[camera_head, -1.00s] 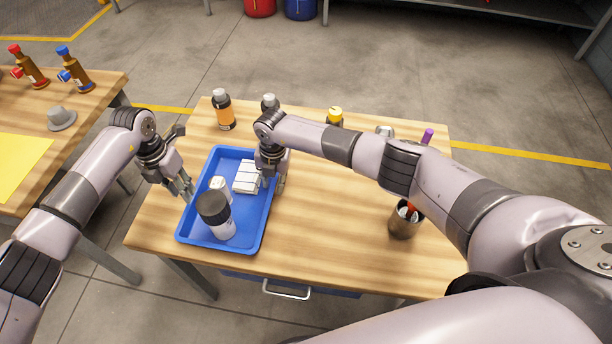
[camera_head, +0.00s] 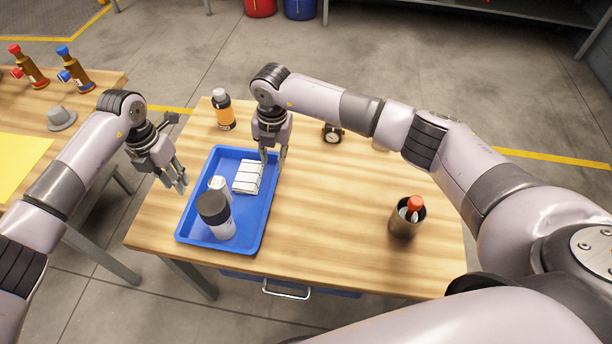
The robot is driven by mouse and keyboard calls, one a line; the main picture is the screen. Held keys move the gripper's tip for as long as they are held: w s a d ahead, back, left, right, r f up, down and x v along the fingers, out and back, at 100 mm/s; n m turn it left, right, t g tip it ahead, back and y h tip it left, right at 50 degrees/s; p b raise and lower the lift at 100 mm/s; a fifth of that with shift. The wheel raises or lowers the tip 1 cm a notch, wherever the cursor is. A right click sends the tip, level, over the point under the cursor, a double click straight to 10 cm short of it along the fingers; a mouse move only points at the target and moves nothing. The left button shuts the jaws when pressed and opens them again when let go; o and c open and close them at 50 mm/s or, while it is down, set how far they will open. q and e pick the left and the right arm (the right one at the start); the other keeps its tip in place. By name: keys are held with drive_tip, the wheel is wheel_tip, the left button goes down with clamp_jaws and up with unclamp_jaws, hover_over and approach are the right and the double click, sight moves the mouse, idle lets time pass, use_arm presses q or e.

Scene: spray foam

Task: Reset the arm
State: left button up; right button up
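My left gripper (camera_head: 177,182) hangs above the left edge of the blue tray (camera_head: 252,229), empty, with its fingers apart. My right gripper (camera_head: 273,160) points down over the tray's upper right part, just beside a white block-like pack (camera_head: 247,177). Its fingers look apart and I see nothing between them. In the tray a white bottle with a dark cap (camera_head: 214,214) stands in front of a smaller white bottle (camera_head: 219,186).
An orange bottle (camera_head: 223,111) stands at the table's back left. A metal cup (camera_head: 405,219) with a red-tipped item stands at the right. My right arm crosses above the back of the table (camera_head: 330,220), whose middle is clear. A second table (camera_head: 90,95) is at left.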

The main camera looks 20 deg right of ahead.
drive_tip(key=shift+r, duration=0.4)
